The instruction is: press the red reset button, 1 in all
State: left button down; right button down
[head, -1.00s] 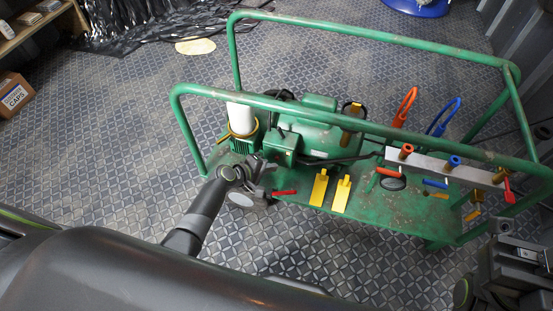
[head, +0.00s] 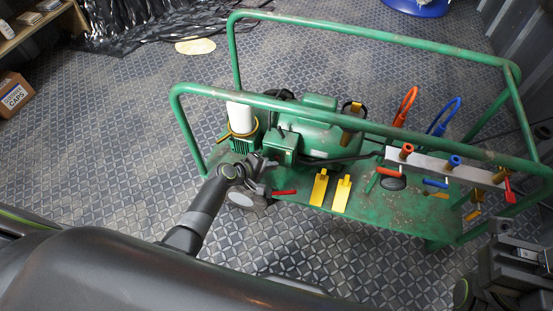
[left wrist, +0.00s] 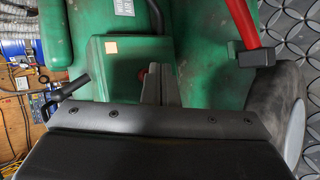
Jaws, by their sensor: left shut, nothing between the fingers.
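The red reset button (left wrist: 142,75) shows in the left wrist view as a small red spot on the side of a green box. It is partly hidden behind my fingers. The green box (head: 281,148) also shows in the head view, on the near side of the green machine, where the button cannot be made out. My left gripper (left wrist: 159,84) is shut and empty, with its fingertips right at the button; I cannot tell whether they touch it. In the head view my left gripper (head: 266,164) is close beside the box. Part of my right arm's end (head: 515,262) shows at the lower right; its fingers are unclear.
The green tube frame (head: 330,118) runs around the machine, its near top rail close to my left arm. A red lever (left wrist: 244,25) and a dark wheel (left wrist: 275,110) are right of the fingers. Two yellow pedals (head: 319,188) and a grey bar with coloured handles (head: 430,165) stand further right.

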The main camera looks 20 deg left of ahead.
pick_arm(q)
jog(key=shift+w, duration=0.6)
dwell(0.7)
dwell(0.4)
jog(key=shift+s, duration=0.85)
jog(key=shift+s, duration=0.1)
jog(key=shift+s+a+p, duration=0.1)
jog(key=shift+s+p, duration=0.9)
jog(key=shift+s, duration=1.45)
